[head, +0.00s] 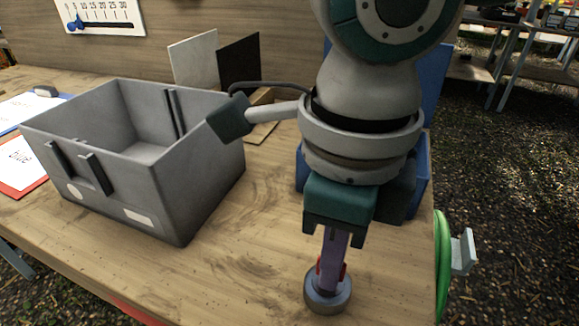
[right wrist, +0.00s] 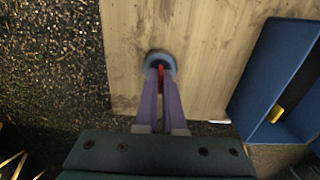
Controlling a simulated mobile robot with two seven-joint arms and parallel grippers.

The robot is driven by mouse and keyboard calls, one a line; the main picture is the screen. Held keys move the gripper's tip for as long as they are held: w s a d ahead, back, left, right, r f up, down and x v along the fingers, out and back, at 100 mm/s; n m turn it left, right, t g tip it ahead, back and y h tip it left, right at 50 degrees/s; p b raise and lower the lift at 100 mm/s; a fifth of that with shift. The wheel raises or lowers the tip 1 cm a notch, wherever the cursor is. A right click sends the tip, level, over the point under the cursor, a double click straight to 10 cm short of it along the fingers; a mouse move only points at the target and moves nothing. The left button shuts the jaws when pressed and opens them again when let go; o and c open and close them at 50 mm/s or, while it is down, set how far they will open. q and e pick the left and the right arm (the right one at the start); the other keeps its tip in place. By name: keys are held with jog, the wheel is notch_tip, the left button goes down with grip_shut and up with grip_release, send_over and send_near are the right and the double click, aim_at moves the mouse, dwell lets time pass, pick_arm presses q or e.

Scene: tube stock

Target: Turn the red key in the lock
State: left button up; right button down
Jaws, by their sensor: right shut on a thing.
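A round grey metal lock (head: 327,291) stands on the wooden table near its front right part. The red key (head: 322,268) rises from the top of the lock, and my fingers partly hide it. My right gripper (head: 331,262) points down over the lock, its purple fingers shut on the red key. In the right wrist view the lock (right wrist: 160,62) shows beyond the fingertips, with the red key (right wrist: 160,75) between the two fingers. How far the key is turned cannot be told. My left gripper is not in view.
A grey open bin (head: 200,190) stands on the table (head: 235,265) to the left. A blue bin (right wrist: 275,75) is behind my right arm. A green ring-shaped thing (head: 442,250) is at the table's right edge. The tabletop between grey bin and lock is clear.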

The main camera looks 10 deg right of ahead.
jog(key=c, duration=0.9)
grip_release()
jog(key=shift+c, duration=0.2)
